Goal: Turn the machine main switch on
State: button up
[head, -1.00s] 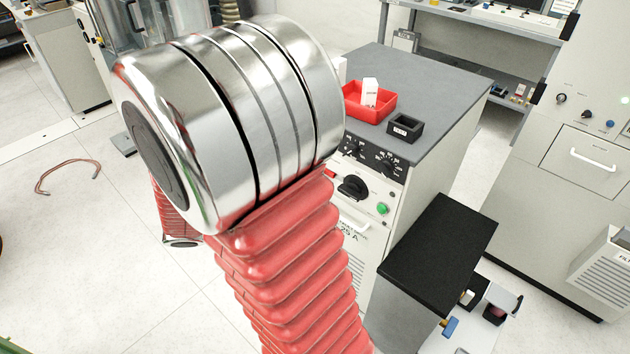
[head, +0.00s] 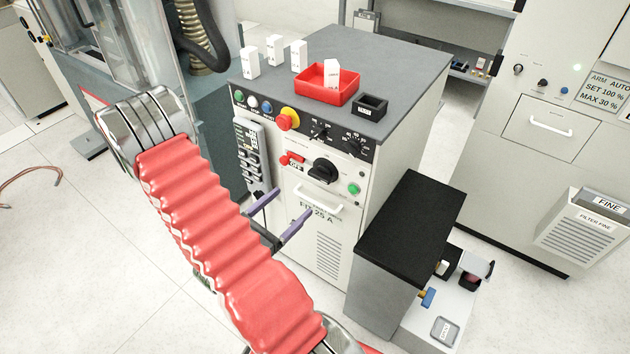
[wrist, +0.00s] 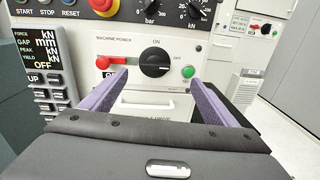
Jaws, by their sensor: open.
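The machine power switch is a black rotary knob (head: 323,170) on the front panel of the grey-topped cabinet. In the wrist view the knob (wrist: 155,62) sits under an ON label, its handle bar lying roughly level. A red piece (wrist: 109,62) is left of it, and a green button (wrist: 188,72) is right of it. The head view shows an OFF label beside the red piece. My gripper (head: 285,203) is open and empty, below and in front of the knob. In the wrist view its purple fingers (wrist: 160,78) flank the knob from below, apparently without touching.
An emergency stop (head: 288,119) and dials are above the switch. A drawer handle (head: 317,200) is below it. A keypad panel (head: 252,157) is at left. A red tray (head: 326,84) and a black box (head: 370,106) stand on top. A black-topped block (head: 410,215) stands at right.

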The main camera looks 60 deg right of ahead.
aim_at(317, 178)
jog(key=shift+w+d+f+n+t, duration=0.1)
jog(key=shift+f+n+t, duration=0.2)
jog(key=shift+f, duration=0.15)
jog(key=shift+w+d+f+n+t, duration=0.1)
jog(key=shift+f+n+t, duration=0.1)
jog(key=shift+f+n, duration=0.15)
jog(key=shift+d, duration=0.1)
jog(key=shift+s+d, duration=0.35)
jog(key=shift+d, duration=1.9)
jog(key=shift+s+d, duration=0.4)
jog(key=shift+d, duration=1.8)
jog(key=shift+s+d, duration=0.35)
jog(key=shift+d, duration=1.9)
jog(key=shift+c, duration=0.5)
jog(key=c, duration=1)
